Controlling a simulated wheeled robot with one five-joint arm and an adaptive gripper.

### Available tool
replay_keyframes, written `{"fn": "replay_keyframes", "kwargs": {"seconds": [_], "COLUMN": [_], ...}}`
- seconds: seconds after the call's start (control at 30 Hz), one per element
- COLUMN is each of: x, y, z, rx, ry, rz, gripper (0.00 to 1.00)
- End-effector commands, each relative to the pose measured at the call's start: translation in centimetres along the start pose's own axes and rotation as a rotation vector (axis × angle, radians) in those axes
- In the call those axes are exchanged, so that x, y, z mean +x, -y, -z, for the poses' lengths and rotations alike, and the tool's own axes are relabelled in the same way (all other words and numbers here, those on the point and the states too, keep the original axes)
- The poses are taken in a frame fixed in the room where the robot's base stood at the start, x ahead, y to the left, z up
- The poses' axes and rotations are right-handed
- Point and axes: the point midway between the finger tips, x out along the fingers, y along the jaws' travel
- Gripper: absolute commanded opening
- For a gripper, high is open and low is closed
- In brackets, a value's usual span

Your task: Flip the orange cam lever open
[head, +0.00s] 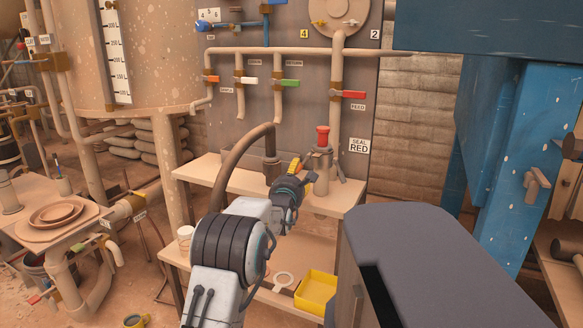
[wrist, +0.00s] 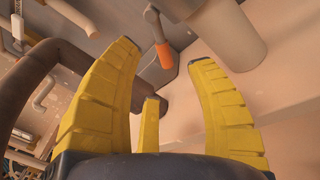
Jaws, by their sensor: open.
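The orange lever (wrist: 164,54) shows in the wrist view as an orange grip on a grey metal arm, at the upper middle. It appears between and beyond the fingertips, with no visible contact. I cannot make it out clearly in the head view. My gripper (wrist: 163,62) is open and empty, its yellow fingers spread wide. In the head view my gripper (head: 302,172) is above the bench, between the brown hose (head: 232,165) and the red-capped standpipe (head: 323,160). The brown hose (wrist: 60,62) also curves behind the left finger in the wrist view.
The bench (head: 215,175) stands before a grey panel (head: 310,100) with several valves, one orange-handled (head: 211,79). A yellow bin (head: 317,291) is on its lower shelf. A blue frame (head: 510,160) stands right. A beige cylinder (wrist: 232,32) is beside the lever in the wrist view.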

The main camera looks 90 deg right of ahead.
Motion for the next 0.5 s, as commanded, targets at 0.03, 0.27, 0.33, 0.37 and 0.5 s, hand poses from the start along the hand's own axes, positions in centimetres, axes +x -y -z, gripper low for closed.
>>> {"fn": "replay_keyframes", "kwargs": {"seconds": [0.03, 0.27, 0.33, 0.37, 0.5], "x": [0.4, 2.4, 3.1, 3.4, 4.5], "y": [0.1, 0.0, -0.1, 0.0, 0.0], "z": [0.1, 0.1, 0.1, 0.1, 0.1], "rx": [0.000, 0.001, 0.001, 0.001, 0.002], "ry": [-0.001, -0.001, -0.001, -0.001, -0.002], "rz": [0.001, 0.000, -0.001, -0.001, 0.000], "gripper": [0.51, 0.51, 0.51, 0.51, 0.51]}}
